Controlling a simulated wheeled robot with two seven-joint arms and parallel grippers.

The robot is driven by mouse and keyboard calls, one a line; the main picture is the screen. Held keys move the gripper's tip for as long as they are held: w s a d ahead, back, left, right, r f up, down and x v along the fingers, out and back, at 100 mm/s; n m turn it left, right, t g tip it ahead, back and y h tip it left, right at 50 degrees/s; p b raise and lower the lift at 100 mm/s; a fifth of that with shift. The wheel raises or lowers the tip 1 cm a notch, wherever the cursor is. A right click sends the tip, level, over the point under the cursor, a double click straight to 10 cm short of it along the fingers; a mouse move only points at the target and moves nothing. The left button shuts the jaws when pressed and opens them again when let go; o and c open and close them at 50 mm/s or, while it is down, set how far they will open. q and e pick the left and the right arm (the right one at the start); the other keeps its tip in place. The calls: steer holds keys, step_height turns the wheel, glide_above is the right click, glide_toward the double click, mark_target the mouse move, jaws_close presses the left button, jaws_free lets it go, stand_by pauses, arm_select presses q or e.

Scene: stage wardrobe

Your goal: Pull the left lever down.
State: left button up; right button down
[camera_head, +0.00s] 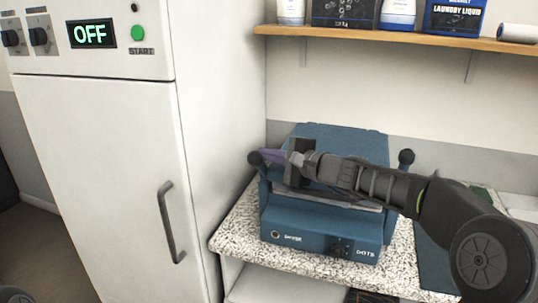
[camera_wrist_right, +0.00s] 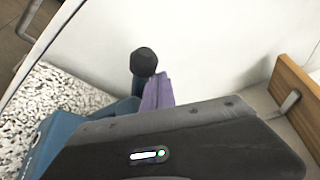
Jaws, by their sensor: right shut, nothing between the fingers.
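The blue machine (camera_head: 322,232) sits on a speckled counter, with a lever at each side. The left lever's black knob (camera_head: 255,158) is at the upper left of the machine, its blue arm standing upright below it. The right lever's knob (camera_head: 406,157) is at a similar height. My right gripper (camera_head: 270,157) is shut and empty; its purple fingers are beside the left knob, and my arm crosses over the machine. In the right wrist view the purple fingers (camera_wrist_right: 158,92) are just right of the left knob (camera_wrist_right: 144,62). I cannot tell whether they touch. My left gripper is not in view.
A white cabinet (camera_head: 105,150) with a handle and an OFF display stands close on the left. A wooden shelf (camera_head: 400,39) with bottles and boxes hangs above. The speckled counter (camera_head: 236,228) has a narrow bare strip left of the machine.

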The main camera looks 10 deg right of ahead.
steer(key=b+v, duration=0.1)
steer(key=v, duration=0.7)
steer(key=shift+b, duration=0.4)
steer(key=shift+w, duration=0.1)
steer(key=shift+r, duration=0.1)
